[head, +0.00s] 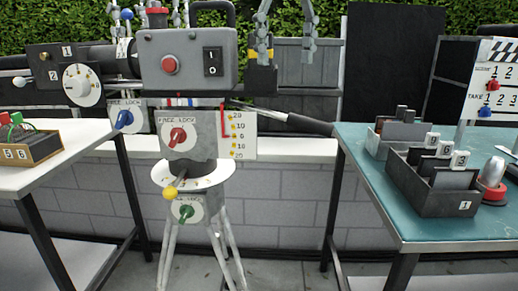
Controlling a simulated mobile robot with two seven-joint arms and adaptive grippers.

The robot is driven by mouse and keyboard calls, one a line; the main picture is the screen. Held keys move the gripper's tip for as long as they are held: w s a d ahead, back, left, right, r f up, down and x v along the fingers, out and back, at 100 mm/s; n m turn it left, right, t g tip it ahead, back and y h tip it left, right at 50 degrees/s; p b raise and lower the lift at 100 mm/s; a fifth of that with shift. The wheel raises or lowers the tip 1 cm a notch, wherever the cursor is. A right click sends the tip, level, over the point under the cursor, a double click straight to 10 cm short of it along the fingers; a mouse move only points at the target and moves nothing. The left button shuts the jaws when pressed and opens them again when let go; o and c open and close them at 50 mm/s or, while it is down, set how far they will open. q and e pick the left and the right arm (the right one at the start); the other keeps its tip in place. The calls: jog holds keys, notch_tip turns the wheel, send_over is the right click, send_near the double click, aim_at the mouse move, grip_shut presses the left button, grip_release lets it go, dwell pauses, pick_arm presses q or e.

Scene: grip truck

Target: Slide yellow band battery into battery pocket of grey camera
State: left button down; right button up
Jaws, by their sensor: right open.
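The grey camera (187,60) stands on a tripod left of centre, with a red button and a rocker switch on its facing side. A dark block with a yellow band (262,80), which looks like the yellow band battery, is at the camera's right edge. I cannot tell how far it sits in a pocket; the pocket is hidden. My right gripper (285,58) is open above and right of the camera, its left finger overlapping the yellow band in the picture. Jointed finger-like parts at the top left may be my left gripper (150,10); its jaws are unclear.
A teal table (360,160) at right holds dark trays of numbered plates (430,190), a red-based dome (492,180) and a clapperboard (495,85). A white table (60,165) at left holds a small wooden box (30,150). A black handle (308,124) juts right from the tripod head.

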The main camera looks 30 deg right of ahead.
pick_arm(q)
jog(key=shift+s+f+b, duration=0.35)
jog(key=shift+f+b, duration=0.2)
jog(key=shift+s+f+b, duration=0.3)
jog(key=shift+f+b, duration=0.25)
pick_arm(e)
jog(key=s+a+f+n, duration=0.1)
jog(key=a+f+n, duration=0.2)
jog(key=f+n, duration=0.5)
jog(key=s+a+f+n, duration=0.2)
jog(key=f+n, duration=0.6)
jog(key=f, duration=0.3)
jog(key=s+a+f+n, duration=0.1)
jog(key=a+f+n, duration=0.2)
jog(key=f+n, duration=0.5)
jog(key=shift+s+a+f+n, duration=0.3)
jog(key=shift+s+f, duration=0.1)
jog(key=shift+f, duration=0.5)
